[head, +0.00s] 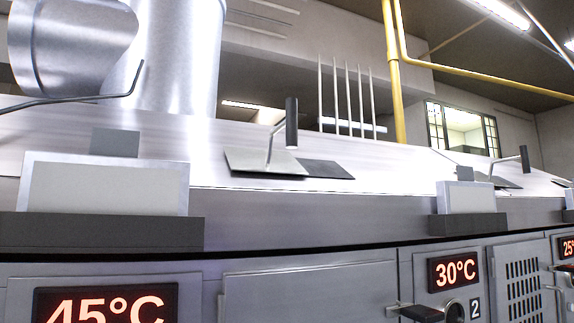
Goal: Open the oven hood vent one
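A sloped metal oven hood (385,178) runs across the head view. On its middle part lies a light vent plate (262,161) with a bent rod handle ending in an upright black grip (291,122). A dark flat patch (325,169) shows just right of the plate; I cannot tell whether it is an opening or a second plate. A similar vent plate (500,181) with a black-tipped handle (524,158) sits farther right. No number marks either vent in view. Neither of my grippers is in view.
Below the hood are oven fronts with displays reading 45°C (105,305) and 30°C (455,270), and a "2" label (475,308). Light boxes (105,187) stand on the hood's front ledge. A bent grey rod (75,99) and a large duct (175,55) are at left.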

